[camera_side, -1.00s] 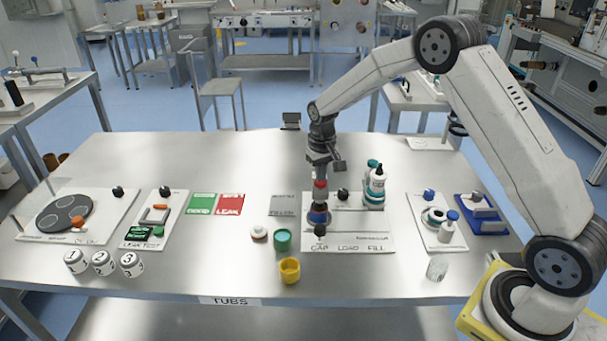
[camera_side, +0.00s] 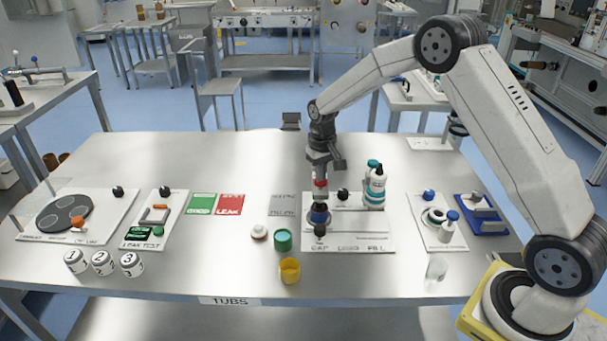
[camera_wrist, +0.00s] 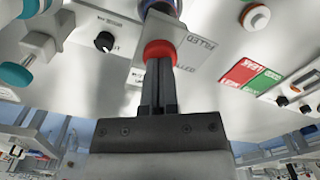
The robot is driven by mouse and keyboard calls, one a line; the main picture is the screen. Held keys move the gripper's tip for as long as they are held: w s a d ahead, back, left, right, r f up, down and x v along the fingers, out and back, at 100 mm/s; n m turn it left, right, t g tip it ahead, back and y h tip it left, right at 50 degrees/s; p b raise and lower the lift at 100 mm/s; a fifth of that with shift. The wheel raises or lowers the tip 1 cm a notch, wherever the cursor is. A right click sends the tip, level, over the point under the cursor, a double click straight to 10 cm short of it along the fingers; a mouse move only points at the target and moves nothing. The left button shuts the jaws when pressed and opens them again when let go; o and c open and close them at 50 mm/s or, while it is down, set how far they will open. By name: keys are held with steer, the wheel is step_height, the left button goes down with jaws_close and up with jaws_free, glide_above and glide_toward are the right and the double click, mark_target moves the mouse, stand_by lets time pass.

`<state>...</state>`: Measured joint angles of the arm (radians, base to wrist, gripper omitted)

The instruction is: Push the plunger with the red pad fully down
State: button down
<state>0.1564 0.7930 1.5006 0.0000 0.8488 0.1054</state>
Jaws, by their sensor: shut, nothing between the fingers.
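The plunger's red pad (camera_wrist: 160,52) shows in the wrist view right at the tips of my shut gripper (camera_wrist: 159,68), with a dark shaft beyond it. In the side view the red pad (camera_side: 320,184) sits directly below my gripper (camera_side: 319,174), on top of the dark plunger with a blue base (camera_side: 319,214). The fingertips look to be touching the pad or very close to it; exact contact is hard to tell. The plunger stands upright at the left of the white station plate (camera_side: 350,243) lettered CAP, LOAD, FILL. My gripper holds nothing.
Green (camera_side: 202,204) and red (camera_side: 230,205) cards lie further left. The back of the table is clear.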

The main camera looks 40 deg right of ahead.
steer(key=shift+r, duration=1.25)
steer(key=shift+r, duration=3)
steer(key=s+a+f+n+t, duration=0.1)
steer(key=s+a, duration=0.3)
steer(key=s, duration=0.7)
steer(key=s+a+f+n+t, duration=0.1)
steer(key=s+a, duration=0.3)
steer(key=s, duration=0.8)
steer(key=shift+s+f+n+t, duration=0.25)
steer(key=shift+f+n+t, duration=0.05)
steer(key=shift+f+n, duration=0.25)
